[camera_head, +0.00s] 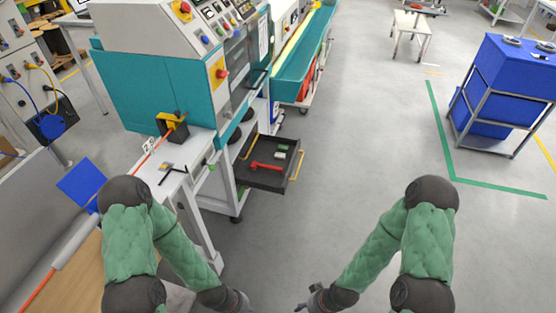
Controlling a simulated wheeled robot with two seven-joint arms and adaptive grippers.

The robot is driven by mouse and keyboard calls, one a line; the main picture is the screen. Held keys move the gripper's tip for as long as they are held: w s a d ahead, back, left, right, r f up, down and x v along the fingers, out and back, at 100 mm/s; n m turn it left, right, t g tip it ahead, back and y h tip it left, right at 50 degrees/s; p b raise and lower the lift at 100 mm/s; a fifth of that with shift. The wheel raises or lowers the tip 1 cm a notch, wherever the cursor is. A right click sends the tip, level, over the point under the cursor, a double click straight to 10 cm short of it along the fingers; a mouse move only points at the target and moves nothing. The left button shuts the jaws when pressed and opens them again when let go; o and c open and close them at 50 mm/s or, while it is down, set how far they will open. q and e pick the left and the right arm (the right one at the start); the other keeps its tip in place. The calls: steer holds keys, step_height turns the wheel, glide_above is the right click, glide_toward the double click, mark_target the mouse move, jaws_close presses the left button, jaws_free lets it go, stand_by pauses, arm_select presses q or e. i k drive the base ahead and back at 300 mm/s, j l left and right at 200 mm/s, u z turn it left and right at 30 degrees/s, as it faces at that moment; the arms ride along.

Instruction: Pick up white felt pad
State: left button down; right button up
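I cannot make out a white felt pad for certain. My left gripper (238,304) is at the bottom edge, left of centre, and partly cut off. My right gripper (304,303) is at the bottom edge, just right of centre, also partly cut off. Both are well below the drawer in the picture, apart from it. Their fingers are too hidden to show whether they are open.
A red tool (266,167) lies in the drawer. A white side table (168,160) holds a yellow-and-black device (172,124) and black hex keys. A blue covered cart (505,85) stands at right. Grey floor is clear in the middle.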

mark_target(278, 155)
steer(key=i+l+u, duration=0.1)
steer(key=u, duration=0.35)
steer(key=i+l+u, duration=0.25)
steer(key=u, duration=0.2)
steer(key=i+l+u, duration=0.15)
steer(key=u, duration=0.25)
steer(key=i+l+u, duration=0.1)
steer(key=l+u, duration=0.35)
steer(key=i+l+u, duration=0.15)
steer(key=l+u, duration=0.15)
steer(key=l, duration=1.1)
steer(key=l+u, duration=0.25)
steer(key=l, duration=1.8)
